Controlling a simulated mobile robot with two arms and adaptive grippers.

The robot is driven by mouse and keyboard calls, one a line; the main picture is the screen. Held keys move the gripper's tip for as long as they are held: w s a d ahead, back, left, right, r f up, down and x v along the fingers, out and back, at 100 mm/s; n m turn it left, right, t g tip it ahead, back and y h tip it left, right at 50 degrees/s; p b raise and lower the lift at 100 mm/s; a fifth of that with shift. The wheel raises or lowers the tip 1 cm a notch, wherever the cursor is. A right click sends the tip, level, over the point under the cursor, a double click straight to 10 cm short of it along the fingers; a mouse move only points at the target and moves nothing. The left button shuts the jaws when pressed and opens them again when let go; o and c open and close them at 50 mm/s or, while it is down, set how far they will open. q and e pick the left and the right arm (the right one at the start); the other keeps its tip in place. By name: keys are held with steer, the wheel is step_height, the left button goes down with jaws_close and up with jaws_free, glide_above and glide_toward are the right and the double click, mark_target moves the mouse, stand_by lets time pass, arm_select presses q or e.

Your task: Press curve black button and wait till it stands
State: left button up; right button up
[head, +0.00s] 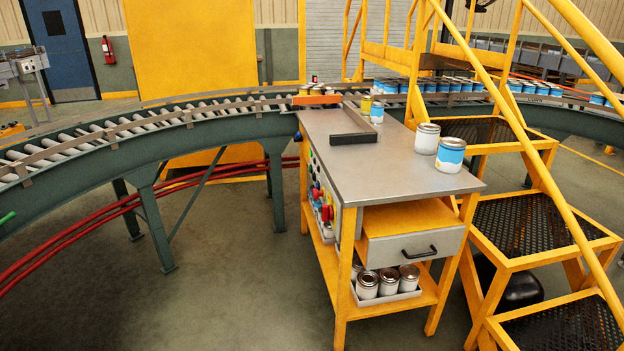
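The roller curve (150,140) is a green-framed conveyor with grey rollers that bends from the left edge towards the back middle. A grey-topped yellow workbench (400,172) stands against it. The bench's left side carries a control panel (335,187) with small green, red, yellow and blue controls, seen at a steep angle. I cannot surely pick out the black button among them. Neither of my grippers shows in the head view.
Cans with blue labels (451,155) stand on the bench and in a row on the conveyor at the back right. Yellow steps (540,225) block the bench's right side. A tray of cans (388,294) sits on the lower shelf. The floor left of the bench is clear.

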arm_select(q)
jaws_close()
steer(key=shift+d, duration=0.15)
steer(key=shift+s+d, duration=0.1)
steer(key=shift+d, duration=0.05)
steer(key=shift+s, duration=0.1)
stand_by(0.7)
